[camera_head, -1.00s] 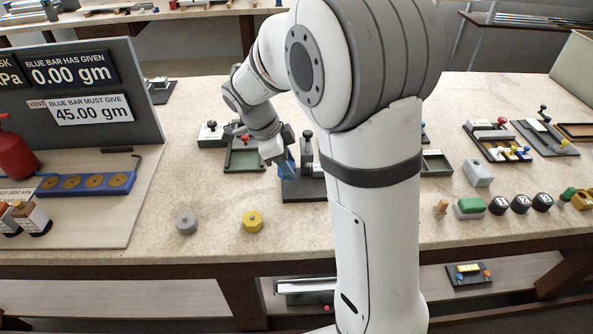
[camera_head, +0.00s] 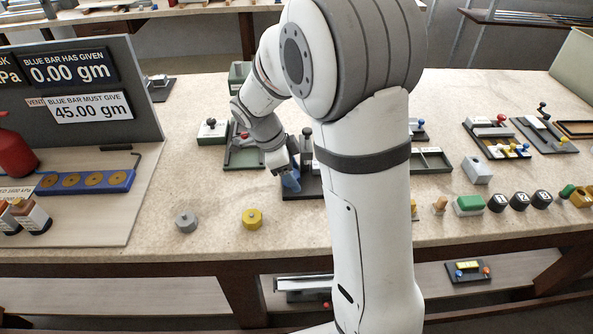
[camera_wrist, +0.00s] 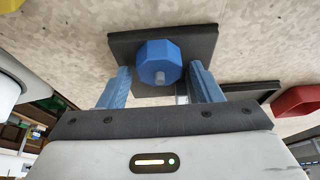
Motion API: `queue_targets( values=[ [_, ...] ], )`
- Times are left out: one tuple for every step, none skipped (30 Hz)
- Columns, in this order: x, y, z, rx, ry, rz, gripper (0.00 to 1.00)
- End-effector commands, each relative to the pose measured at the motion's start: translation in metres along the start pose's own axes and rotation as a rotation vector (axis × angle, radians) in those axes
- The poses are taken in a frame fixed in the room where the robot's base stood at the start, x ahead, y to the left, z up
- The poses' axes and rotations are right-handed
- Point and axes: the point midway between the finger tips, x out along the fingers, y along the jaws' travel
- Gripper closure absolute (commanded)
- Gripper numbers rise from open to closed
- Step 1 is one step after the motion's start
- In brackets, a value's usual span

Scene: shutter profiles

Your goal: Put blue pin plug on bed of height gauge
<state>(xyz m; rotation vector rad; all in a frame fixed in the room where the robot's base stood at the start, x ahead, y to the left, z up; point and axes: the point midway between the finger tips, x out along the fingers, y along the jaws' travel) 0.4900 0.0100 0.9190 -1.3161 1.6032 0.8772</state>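The blue pin plug (camera_wrist: 158,63) is an eight-sided blue block with a grey pin at its middle. In the wrist view it appears to rest on a dark square plate (camera_wrist: 122,42), which looks like the bed of the height gauge. My gripper (camera_wrist: 161,78) is open, with its blue fingers on either side of the plug and a gap at each side. In the head view my gripper (camera_head: 291,182) is low over the front of the dark base of the height gauge (camera_head: 307,183). The plug cannot be told from the blue fingers there, and my arm hides part of the gauge.
A grey block (camera_head: 477,171) and several small fixtures stand on the right. A red part (camera_wrist: 298,100) is in the wrist view.

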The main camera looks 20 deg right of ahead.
Motion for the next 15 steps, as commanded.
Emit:
queue_targets(
  values=[
    [0.000, 0.000, 0.000, 0.000, 0.000, 0.000, 0.39],
    [0.000, 0.000, 0.000, 0.000, 0.000, 0.000, 0.39],
    [0.000, 0.000, 0.000, 0.000, 0.000, 0.000, 0.39],
    [0.000, 0.000, 0.000, 0.000, 0.000, 0.000, 0.39],
    [0.000, 0.000, 0.000, 0.000, 0.000, 0.000, 0.39],
    [0.000, 0.000, 0.000, 0.000, 0.000, 0.000, 0.39],
    [-0.001, 0.000, 0.000, 0.000, 0.000, 0.000, 0.39],
    [-0.001, 0.000, 0.000, 0.000, 0.000, 0.000, 0.39],
    [-0.003, 0.000, -0.001, -0.001, 0.000, 0.000, 0.39],
    [-0.004, 0.000, -0.001, -0.001, 0.000, 0.000, 0.39],
    [-0.006, 0.000, -0.001, -0.001, 0.000, -0.001, 0.39],
    [-0.010, -0.001, 0.000, -0.001, -0.001, -0.004, 0.39],
    [-0.015, -0.001, 0.000, -0.001, -0.001, -0.004, 0.39],
    [-0.021, -0.001, 0.000, -0.001, -0.001, -0.005, 0.39],
    [-0.029, -0.001, 0.000, 0.000, -0.001, -0.005, 0.39]
  ],
)
